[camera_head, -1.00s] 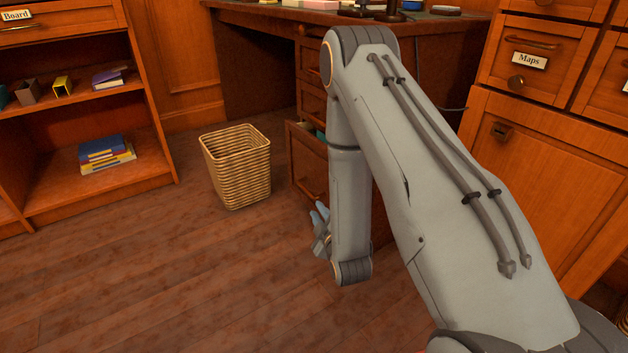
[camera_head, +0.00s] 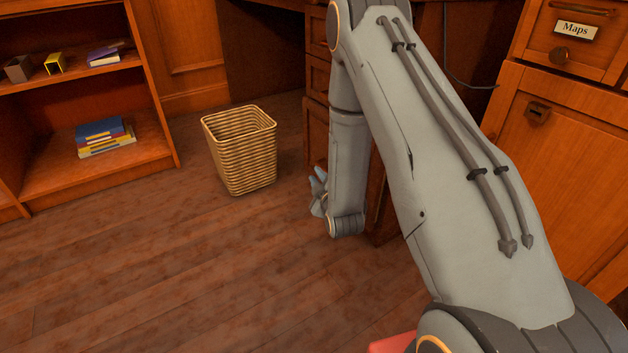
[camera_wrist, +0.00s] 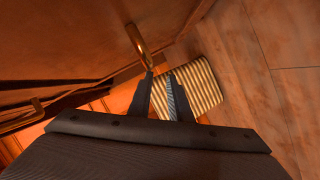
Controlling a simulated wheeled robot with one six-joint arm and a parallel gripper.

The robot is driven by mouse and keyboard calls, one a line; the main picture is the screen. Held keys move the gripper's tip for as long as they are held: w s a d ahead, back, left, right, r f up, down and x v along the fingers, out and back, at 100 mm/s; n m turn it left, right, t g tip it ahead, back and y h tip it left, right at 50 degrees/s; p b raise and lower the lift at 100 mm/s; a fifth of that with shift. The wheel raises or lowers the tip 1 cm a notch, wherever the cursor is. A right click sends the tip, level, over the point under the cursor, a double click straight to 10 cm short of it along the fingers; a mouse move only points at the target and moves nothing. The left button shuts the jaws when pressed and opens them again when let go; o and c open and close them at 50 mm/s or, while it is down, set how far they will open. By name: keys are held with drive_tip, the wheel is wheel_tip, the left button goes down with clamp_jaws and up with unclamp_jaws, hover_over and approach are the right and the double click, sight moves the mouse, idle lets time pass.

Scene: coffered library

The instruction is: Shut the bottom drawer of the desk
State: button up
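The desk's drawer stack (camera_head: 318,76) shows as a narrow strip left of my arm in the head view. The bottom drawer (camera_head: 317,130) looks flush or nearly flush with the desk front, but my arm hides much of it. In the wrist view a wooden front with a brass handle (camera_wrist: 139,46) is close to my fingertips; I cannot tell for sure which drawer it belongs to. My gripper (camera_wrist: 160,76) has its two fingers a little apart with nothing between them, near that handle. It also shows low before the desk in the head view (camera_head: 318,185).
A wicker basket (camera_head: 240,160) stands on the floor left of my gripper. A bookshelf (camera_head: 130,165) is at the far left, and a cabinet with a Maps label (camera_head: 575,29) is at the right.

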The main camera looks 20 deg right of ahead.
clamp_jaws()
idle(0.8)
drive_tip(key=shift+c, duration=2)
unclamp_jaws()
drive_tip(key=o, duration=0.4)
